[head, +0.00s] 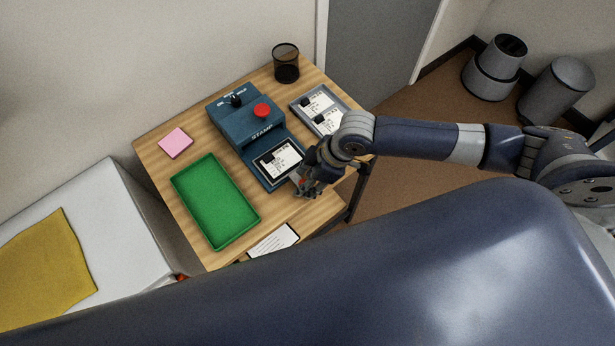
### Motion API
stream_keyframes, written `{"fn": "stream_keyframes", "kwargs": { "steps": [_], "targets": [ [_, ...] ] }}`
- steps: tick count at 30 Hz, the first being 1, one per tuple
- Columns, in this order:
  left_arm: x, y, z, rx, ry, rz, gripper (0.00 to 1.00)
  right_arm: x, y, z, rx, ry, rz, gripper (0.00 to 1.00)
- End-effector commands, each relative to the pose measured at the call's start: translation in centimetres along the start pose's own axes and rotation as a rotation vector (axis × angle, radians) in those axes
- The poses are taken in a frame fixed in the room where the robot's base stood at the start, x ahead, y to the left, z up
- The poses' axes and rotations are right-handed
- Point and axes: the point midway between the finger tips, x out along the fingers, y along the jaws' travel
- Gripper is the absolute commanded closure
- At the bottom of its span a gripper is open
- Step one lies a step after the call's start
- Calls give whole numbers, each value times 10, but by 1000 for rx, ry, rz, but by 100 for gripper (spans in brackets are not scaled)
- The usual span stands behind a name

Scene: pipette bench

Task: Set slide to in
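A blue stamp machine (237,112) stands on the wooden table, with a red button on top and a small black knob behind it. A slide (258,164) with a dark frame and a white printed card (278,158) extends from the machine's front. My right gripper (303,190) reaches in from the right and is at the slide's front right edge. I cannot tell whether it touches the slide. Its fingers are small and dark here, so their opening is unclear. My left gripper is not in view.
A green tray (251,224) lies left of the slide, with a pink pad (176,143) behind it. A grey tray with cards (343,107) and a black mesh cup (286,63) are at the back right. A white card (273,241) lies at the table's front edge.

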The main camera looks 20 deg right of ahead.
Motion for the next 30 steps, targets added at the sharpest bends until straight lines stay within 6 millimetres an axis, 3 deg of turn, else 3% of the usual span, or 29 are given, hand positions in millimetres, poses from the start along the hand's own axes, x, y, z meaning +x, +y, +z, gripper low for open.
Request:
{"fn": "stream_keyframes", "kwargs": {
  "steps": [2, 7, 16, 30],
  "targets": [
    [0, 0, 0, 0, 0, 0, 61, 0, 0, 0, 0, 0, 0, 61],
    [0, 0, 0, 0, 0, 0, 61, 0, 0, 0, 0, 0, 0, 100],
    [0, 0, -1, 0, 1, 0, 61, 3, 9, -9, -1, 2, 3, 100],
    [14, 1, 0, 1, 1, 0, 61, 30, 77, -71, 1, 2, 2, 100]
  ]
}}
